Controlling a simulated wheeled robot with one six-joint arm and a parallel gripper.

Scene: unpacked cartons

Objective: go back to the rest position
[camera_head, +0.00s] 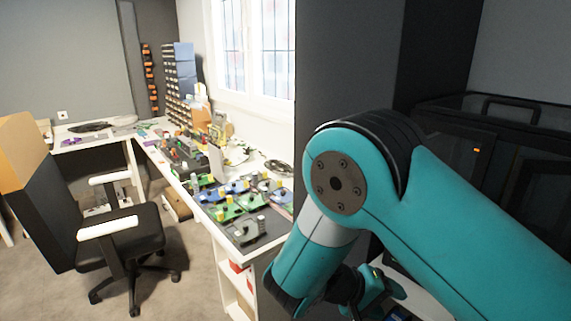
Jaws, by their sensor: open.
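My teal arm fills the right side of the head view, bent at a large joint with a dark round cap. Its lower link runs down toward the bottom edge. My gripper (380,291) shows at the lower right, partly hidden behind the arm's links. Its jaws are apart, and I see nothing held between them. Part of a white surface and a small dark blue item show beside it at the bottom edge.
A white workbench (207,203) under the window carries many circuit boards and parts. A black office chair (135,232) with white armrests stands before it. A dark pillar (345,75) and black cabinet-like equipment (455,150) stand close to my arm. Grey floor is free around the chair.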

